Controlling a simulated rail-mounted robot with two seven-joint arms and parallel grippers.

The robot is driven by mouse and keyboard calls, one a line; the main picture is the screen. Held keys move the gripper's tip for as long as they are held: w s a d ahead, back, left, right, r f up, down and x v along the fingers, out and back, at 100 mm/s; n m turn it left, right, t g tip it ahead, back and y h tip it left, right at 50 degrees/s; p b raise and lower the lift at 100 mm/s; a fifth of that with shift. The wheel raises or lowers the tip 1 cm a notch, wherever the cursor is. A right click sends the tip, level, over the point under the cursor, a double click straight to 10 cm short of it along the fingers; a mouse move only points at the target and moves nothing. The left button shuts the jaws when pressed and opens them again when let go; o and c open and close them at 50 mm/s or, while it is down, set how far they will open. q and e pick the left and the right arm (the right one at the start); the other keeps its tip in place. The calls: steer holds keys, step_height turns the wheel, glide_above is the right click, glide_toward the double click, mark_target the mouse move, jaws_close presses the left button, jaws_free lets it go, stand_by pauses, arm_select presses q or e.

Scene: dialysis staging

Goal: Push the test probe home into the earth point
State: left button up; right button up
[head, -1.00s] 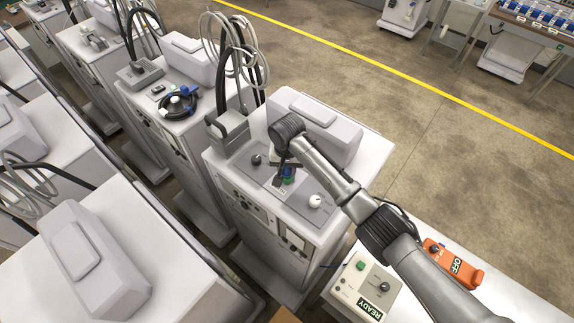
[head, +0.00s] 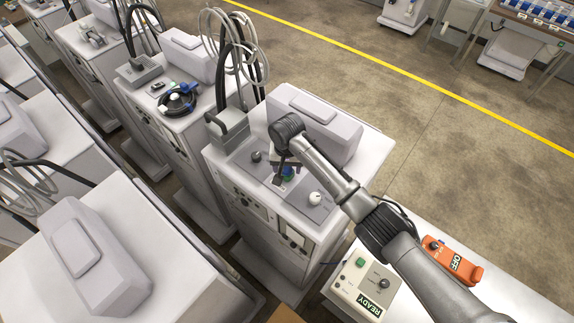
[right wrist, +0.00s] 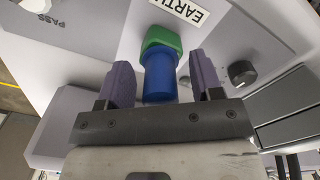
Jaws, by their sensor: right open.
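The test probe is a blue cylinder (right wrist: 160,78) in the right wrist view. Its far end meets a green collar (right wrist: 163,40) beside the EARTH label (right wrist: 182,9), where the earth point is. How deep the probe sits cannot be told. My right gripper (right wrist: 163,64) is open, with one purple finger on each side of the probe and a gap visible on both sides. In the head view my right gripper (head: 284,176) is over the console's top panel, and only a bit of blue probe (head: 289,173) shows beside it. My left gripper is not in view.
On the panel are a black knob (head: 256,156) and a white knob (head: 315,198). A raised grey housing (head: 335,133) stands behind my wrist. A READY box (head: 365,287) and an orange OFF unit (head: 452,262) lie on the bench at right.

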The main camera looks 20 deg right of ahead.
step_height(320, 180, up, 7)
steer(key=shift+r+b, duration=0.15)
steer(key=shift+b, duration=0.9)
step_height(320, 180, up, 5)
steer(key=shift+f+p, duration=0.2)
steer(key=shift+p, duration=0.55)
steer(key=shift+r, duration=0.95)
